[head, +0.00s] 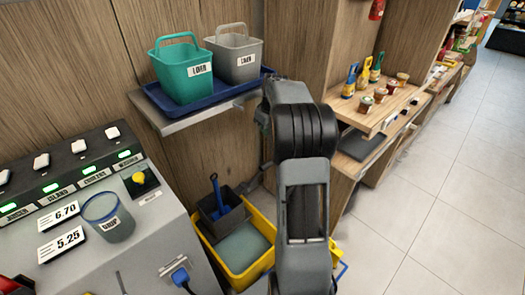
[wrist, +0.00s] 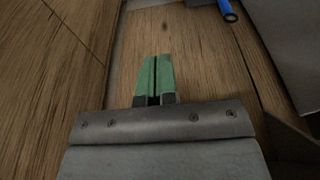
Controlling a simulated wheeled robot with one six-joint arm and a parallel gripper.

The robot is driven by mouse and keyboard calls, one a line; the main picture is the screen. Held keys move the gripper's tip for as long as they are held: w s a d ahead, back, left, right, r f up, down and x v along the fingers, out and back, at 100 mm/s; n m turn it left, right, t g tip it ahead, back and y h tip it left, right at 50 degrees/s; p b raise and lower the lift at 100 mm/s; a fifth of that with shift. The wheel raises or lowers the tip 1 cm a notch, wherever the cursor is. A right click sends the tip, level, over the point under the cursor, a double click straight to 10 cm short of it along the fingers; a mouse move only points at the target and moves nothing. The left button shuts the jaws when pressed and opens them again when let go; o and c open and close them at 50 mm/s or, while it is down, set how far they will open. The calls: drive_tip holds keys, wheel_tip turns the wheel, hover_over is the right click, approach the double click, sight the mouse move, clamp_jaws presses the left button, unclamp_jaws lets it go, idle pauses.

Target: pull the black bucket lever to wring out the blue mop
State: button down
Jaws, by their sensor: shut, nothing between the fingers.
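A yellow bucket (head: 265,226) stands low against the wooden wall in the head view, partly hidden behind my arm. A dark wringer box (head: 233,218) sits at its back left, with the blue mop handle (head: 216,193) standing in it. I cannot clearly make out the black lever. My gripper (wrist: 155,75) shows in the wrist view, its green-tipped fingers closed together with nothing between them, in front of a wooden surface. In the head view my arm hides the gripper. A small blue thing with a dark end (wrist: 227,10) is at the wrist view's top right; I cannot tell what it is.
A grey machine counter (head: 110,215) with a cup (head: 108,218) and price cards fills the left. A shelf holds a teal basket (head: 182,72), a grey basket (head: 235,55) and a blue tray (head: 205,98). Wooden shelves with jars stand right. The tiled floor (head: 450,200) is clear.

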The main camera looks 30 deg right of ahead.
drive_tip(key=shift+f, duration=0.1)
idle(0.3)
wheel_tip(320, 180, down, 12)
drive_tip(key=b, duration=0.3)
drive_tip(key=shift+f, duration=0.2)
drive_tip(key=shift+s+f, duration=0.25)
drive_tip(key=shift+b, duration=0.3)
